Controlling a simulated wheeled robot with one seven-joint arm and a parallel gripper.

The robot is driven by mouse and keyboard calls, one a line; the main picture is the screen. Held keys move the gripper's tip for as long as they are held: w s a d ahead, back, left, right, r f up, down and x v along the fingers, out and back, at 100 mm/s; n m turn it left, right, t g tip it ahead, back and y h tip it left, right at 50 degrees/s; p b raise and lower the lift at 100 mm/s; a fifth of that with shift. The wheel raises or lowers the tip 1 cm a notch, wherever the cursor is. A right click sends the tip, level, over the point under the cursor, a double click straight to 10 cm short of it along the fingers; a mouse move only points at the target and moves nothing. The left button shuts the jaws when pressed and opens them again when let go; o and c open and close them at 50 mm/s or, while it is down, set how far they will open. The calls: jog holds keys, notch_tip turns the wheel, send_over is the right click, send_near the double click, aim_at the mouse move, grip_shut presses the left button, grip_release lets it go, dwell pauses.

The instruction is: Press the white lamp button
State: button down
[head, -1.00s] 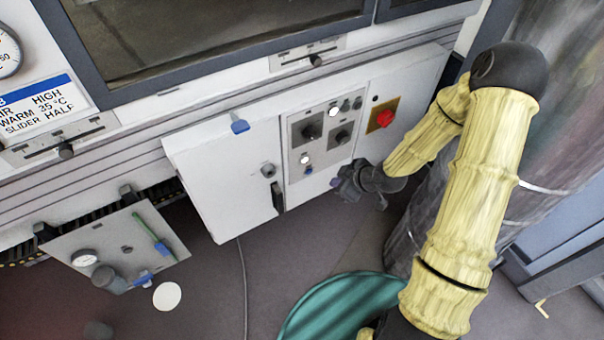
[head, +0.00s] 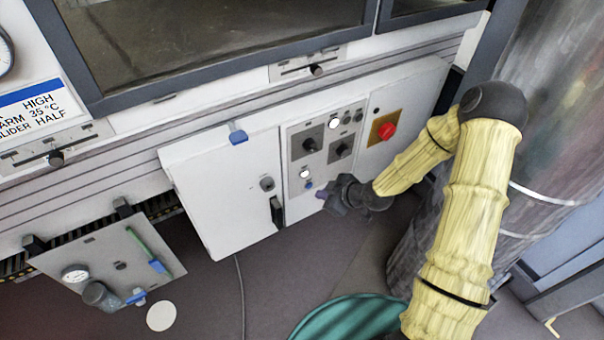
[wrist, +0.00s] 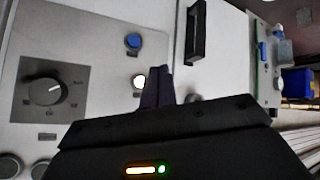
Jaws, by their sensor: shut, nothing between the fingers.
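A white lamp button (head: 305,172) sits low on the left of the grey control panel (head: 292,152), just above a blue button (head: 309,185). In the wrist view the white button (wrist: 139,81) shows just left of my fingertips, with the blue button (wrist: 133,41) above it. My gripper (head: 327,195) is shut and empty, to the lower right of the white button in the head view. In the wrist view my gripper (wrist: 158,72) has its dark fingers together. The frames do not clearly show contact with the panel.
A red stop button (head: 387,131) on a yellow plate is to the right. Rotary knobs (head: 310,145) are higher on the panel. A white cabinet door (head: 215,180) with a black handle (head: 277,212) stands to the left. A teal round object (head: 350,318) lies on the floor.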

jog(key=shift+w+a, duration=0.55)
jog(key=shift+w, duration=0.25)
jog(key=shift+w+a, duration=0.5)
jog(key=shift+w, duration=0.3)
jog(key=shift+w+a, duration=0.55)
jog(key=shift+w, duration=0.25)
jog(key=shift+w+a, duration=0.1)
jog(key=shift+w, duration=0.05)
jog(key=shift+w+a+f, duration=0.1)
jog(key=shift+w, duration=0.2)
jog(key=shift+w+a, duration=0.25)
jog(key=shift+w, duration=0.05)
dwell(0.8)
dwell(0.4)
jog(key=shift+s+d, duration=0.5)
jog(key=shift+s, duration=0.15)
jog(key=shift+s+d, duration=0.7)
jog(key=shift+s, duration=0.35)
jog(key=shift+s+d, duration=0.7)
jog(key=shift+s, duration=0.35)
